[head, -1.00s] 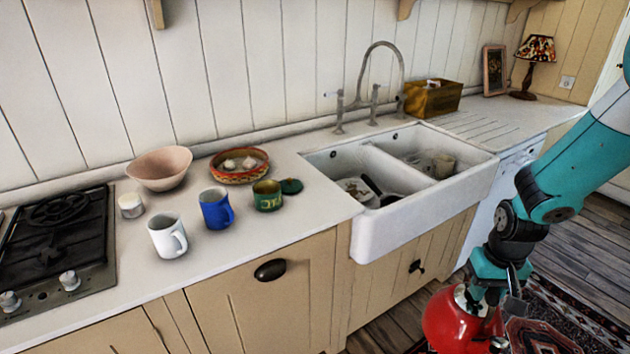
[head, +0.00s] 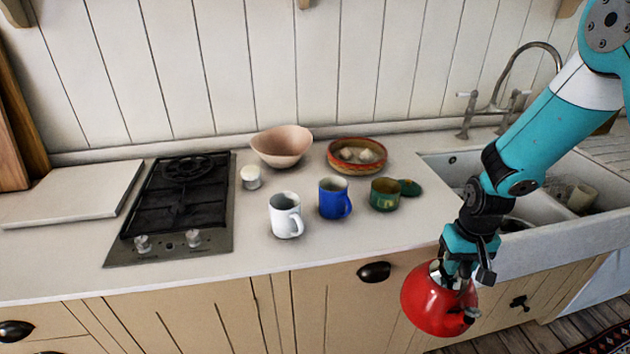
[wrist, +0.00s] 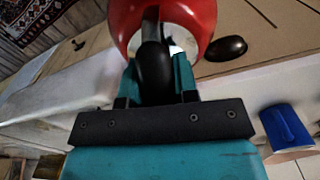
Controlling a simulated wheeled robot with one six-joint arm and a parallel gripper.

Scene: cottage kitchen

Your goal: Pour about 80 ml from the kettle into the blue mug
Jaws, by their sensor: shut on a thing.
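The red kettle (head: 428,303) hangs from my gripper (head: 456,270), in front of the counter's front edge and right of the mugs. My gripper is shut on the kettle's dark handle, which shows between the fingers in the wrist view (wrist: 153,58). The kettle looks roughly upright; its level inside is hidden. The blue mug (head: 333,199) stands upright on the counter, handle to the right, left of and behind the kettle. It also shows at the right of the wrist view (wrist: 287,128). I cannot see what is in the mug.
A white mug (head: 284,216) stands left of the blue mug, and a green pot (head: 384,194) stands close on its right. A pink bowl (head: 281,148) and a patterned dish (head: 357,158) stand behind. A stove (head: 178,208) is left, a sink (head: 545,249) right. Counter in front of the mugs is clear.

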